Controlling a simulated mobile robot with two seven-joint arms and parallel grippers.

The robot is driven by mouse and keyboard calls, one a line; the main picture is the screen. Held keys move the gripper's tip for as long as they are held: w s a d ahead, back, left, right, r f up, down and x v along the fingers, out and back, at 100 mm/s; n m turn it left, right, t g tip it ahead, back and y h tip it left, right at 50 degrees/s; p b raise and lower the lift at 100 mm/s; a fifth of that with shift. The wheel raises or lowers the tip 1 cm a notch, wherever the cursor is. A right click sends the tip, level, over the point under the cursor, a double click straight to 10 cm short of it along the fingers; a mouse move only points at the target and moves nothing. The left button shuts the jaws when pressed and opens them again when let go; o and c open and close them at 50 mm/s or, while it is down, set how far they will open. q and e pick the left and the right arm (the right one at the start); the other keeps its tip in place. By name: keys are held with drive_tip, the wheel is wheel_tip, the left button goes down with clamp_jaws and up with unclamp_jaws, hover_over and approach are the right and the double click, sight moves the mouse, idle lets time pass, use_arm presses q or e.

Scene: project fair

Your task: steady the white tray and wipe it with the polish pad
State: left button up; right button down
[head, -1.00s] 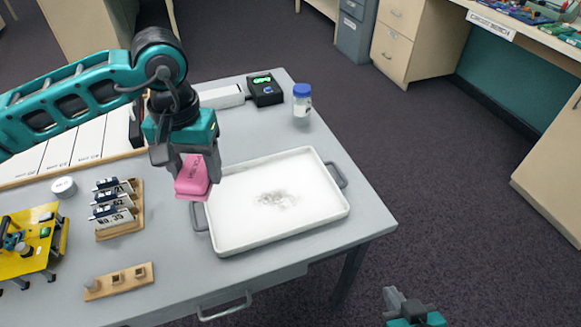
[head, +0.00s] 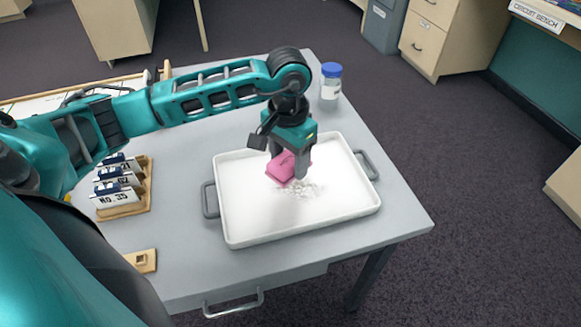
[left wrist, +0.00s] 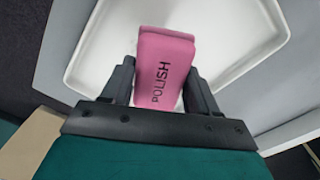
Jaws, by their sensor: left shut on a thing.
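The white tray (head: 245,215) lies on the grey table with a grey handle at each short side. A grey smudge (head: 302,190) marks the middle of its floor. My left gripper (head: 290,172) is over the tray, shut on the pink polish pad (head: 281,168). The pad is at the upper edge of the smudge; I cannot tell whether it touches the tray floor. In the left wrist view the pad (left wrist: 165,68) sits between both fingers, with the word POLISH showing, and the tray (left wrist: 230,35) is behind it. My right gripper is not in view now.
A jar with a blue lid (head: 330,82) stands behind the tray near the table's far edge. A wooden rack with numbered tags (head: 122,186) and a small wooden block (head: 142,261) stand to the left. The grey table (head: 190,260) is bare just left of the tray.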

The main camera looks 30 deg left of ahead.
sight(289, 193)
use_arm(q)
drive_tip(key=shift+a+f, duration=0.15)
drive_tip(key=shift+f, duration=0.6)
wheel_tip(289, 193, down, 4)
drive_tip(key=shift+s+r+b, duration=0.1)
drive_tip(key=shift+r+b, duration=0.15)
drive_tip(key=shift+b, duration=0.85)
drive_tip(key=shift+f+b, duration=0.3)
drive_tip(key=shift+f, duration=0.35)
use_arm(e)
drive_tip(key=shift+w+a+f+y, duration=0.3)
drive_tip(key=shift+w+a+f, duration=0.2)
